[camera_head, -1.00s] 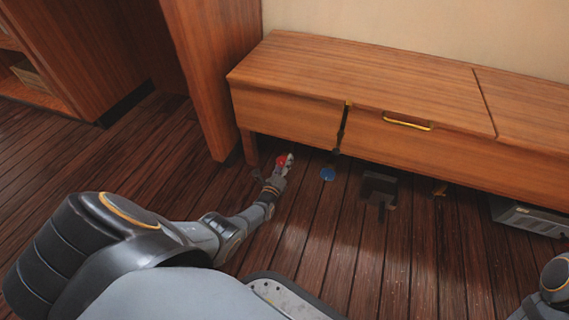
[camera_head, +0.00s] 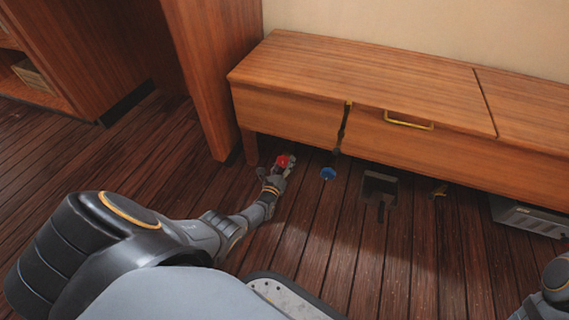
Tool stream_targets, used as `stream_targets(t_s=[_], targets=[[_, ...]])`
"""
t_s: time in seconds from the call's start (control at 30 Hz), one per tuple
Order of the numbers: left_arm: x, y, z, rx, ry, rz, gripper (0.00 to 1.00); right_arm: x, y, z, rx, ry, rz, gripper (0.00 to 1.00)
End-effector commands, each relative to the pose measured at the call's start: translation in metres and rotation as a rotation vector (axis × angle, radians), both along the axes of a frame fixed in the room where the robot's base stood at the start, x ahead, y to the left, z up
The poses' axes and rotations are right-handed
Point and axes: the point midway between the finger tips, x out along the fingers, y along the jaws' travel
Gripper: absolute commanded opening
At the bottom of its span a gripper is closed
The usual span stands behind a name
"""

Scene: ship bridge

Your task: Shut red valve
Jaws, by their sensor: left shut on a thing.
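The red valve (camera_head: 282,161) is a small red handle low down by the floor, in front of the left end of the wooden bench. My left gripper (camera_head: 281,168) is at the red valve, with its fingers shut on it. The fingers hide part of the handle. My right gripper is not in view; only a piece of my right arm shows at the lower right edge.
A blue valve (camera_head: 327,173) stands just to the right of the red one. The wooden bench (camera_head: 350,75) overhangs both. A dark open box (camera_head: 380,187) is further right, and a grey metal case (camera_head: 530,215) is under the bench. The floor in front is clear.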

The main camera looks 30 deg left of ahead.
Motion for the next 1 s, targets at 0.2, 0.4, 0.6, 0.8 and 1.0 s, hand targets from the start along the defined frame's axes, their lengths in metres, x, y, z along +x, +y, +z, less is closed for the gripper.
stream_targets(t_s=[0.2,0.4,0.6,0.8,1.0], targets=[[0.0,0.0,0.0,0.001,0.001,-0.001,0.65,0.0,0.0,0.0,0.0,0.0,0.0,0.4],[0.0,0.0,0.0,0.0,0.001,-0.001,0.75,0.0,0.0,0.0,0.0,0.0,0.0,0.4],[-0.001,0.0,0.0,-0.001,0.0,0.0,0.75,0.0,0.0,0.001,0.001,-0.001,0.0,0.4],[-0.015,-0.003,-0.002,0.0,0.0,0.0,0.75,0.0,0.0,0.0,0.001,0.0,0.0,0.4],[-0.051,-0.012,-0.001,-0.002,0.002,-0.002,0.75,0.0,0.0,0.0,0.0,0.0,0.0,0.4]])
